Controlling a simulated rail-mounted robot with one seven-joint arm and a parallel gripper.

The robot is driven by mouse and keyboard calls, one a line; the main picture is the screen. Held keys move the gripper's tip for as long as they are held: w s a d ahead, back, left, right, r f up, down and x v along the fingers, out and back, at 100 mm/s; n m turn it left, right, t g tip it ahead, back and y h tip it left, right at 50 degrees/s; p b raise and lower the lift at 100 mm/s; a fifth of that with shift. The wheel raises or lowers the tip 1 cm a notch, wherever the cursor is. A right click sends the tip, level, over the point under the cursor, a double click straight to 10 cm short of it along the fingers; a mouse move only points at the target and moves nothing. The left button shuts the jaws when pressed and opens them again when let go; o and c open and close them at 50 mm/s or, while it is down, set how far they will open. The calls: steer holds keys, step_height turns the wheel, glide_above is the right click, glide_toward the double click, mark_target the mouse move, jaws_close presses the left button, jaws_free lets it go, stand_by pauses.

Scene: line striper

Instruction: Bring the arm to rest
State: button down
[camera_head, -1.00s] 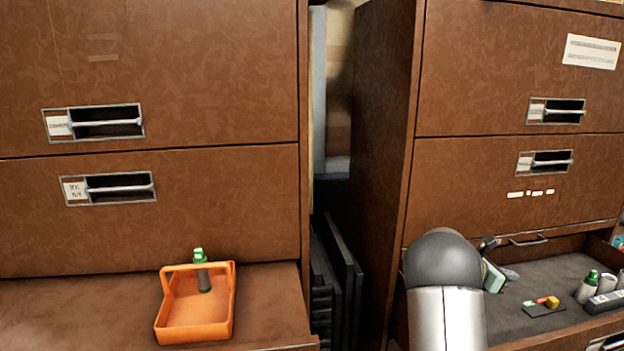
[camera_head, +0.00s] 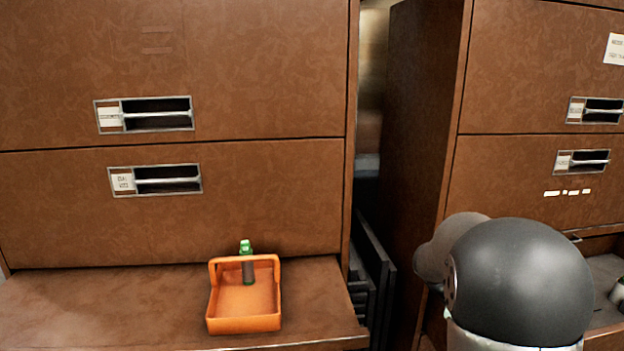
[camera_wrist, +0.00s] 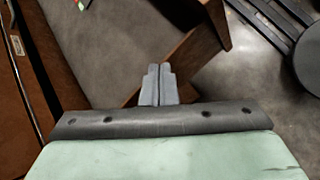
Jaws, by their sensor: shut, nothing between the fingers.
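My arm (camera_head: 520,280) shows at the lower right of the head view, in front of the right-hand cabinet. My gripper (camera_wrist: 158,85) shows in the wrist view, its two fingers together with nothing between them. The fingers point over a grey floor and a brown wooden edge. The gripper is not visible in the head view.
An orange basket (camera_head: 243,316) with a green-capped bottle (camera_head: 247,262) stands on the left cabinet's ledge (camera_head: 90,310). An open drawer (camera_head: 606,275) lies behind my arm at right. A dark round object (camera_wrist: 307,57) is at the wrist view's right edge. Bare floor (camera_wrist: 110,50) shows there.

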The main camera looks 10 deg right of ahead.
steer(key=s+a+f+m+y, duration=0.1)
steer(key=s+a+m+y, duration=0.3)
steer(key=s+a, duration=0.6)
steer(key=s+a+f+m+y+b, duration=0.1)
steer(key=s+a+m+y, duration=0.3)
steer(key=s+a, duration=0.6)
steer(key=a+f+m, duration=0.1)
steer(key=a, duration=0.6)
steer(key=shift+s+a+t, duration=0.3)
steer(key=shift+s+a, duration=0.05)
steer(key=shift+s, duration=0.05)
steer(key=shift+f, duration=0.15)
